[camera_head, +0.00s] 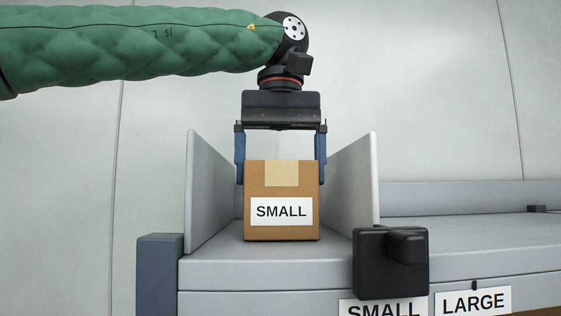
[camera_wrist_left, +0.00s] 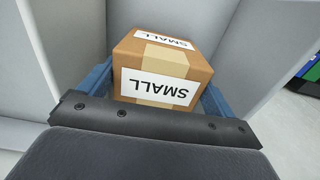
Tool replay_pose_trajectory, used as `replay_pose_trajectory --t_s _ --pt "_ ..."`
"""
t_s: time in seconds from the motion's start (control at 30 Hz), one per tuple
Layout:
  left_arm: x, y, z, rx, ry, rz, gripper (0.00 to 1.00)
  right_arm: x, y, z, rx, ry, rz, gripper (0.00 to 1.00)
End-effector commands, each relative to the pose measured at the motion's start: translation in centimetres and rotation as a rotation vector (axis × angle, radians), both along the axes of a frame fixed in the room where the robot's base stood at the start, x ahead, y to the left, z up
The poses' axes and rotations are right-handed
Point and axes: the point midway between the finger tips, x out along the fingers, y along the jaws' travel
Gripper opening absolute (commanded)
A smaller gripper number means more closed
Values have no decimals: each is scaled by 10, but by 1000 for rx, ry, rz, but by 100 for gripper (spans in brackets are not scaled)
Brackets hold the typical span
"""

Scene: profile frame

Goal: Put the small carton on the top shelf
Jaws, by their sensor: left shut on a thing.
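The small carton (camera_head: 281,180) is a brown box with tan tape and a white label reading SMALL. It sits upright between two grey upright panels on the grey shelf (camera_head: 215,272), its base at the shelf surface; whether it bears on it I cannot tell. My left gripper (camera_head: 281,172) comes down from above, with its blue fingers on both sides of the carton, shut on it. In the left wrist view the carton (camera_wrist_left: 158,75) lies between the blue fingers, its label showing upside down. My right gripper is not in view.
Grey panels stand left (camera_head: 208,190) and right (camera_head: 357,180) of the carton, with narrow gaps to the fingers. A black block (camera_head: 390,265) sits at the shelf's front. SMALL (camera_head: 383,307) and LARGE (camera_head: 473,302) labels are on the front edge. The shelf to the right is clear.

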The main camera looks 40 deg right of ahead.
Motion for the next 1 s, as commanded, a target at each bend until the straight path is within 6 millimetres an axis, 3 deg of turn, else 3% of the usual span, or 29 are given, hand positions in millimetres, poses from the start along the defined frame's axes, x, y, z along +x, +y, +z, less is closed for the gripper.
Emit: replay_pose_trajectory --t_s 0.17,0.2,0.63,0.7,1.0 --pt "0 0 -3 0 0 -1 52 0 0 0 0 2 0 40" --pt "0 0 -2 -1 -1 0 99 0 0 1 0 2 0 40" --pt "0 -1 8 -2 0 0 100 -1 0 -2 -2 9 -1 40" --pt "0 -1 16 -3 1 1 100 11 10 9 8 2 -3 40" --pt "-1 -1 76 -3 -1 1 100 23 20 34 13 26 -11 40"
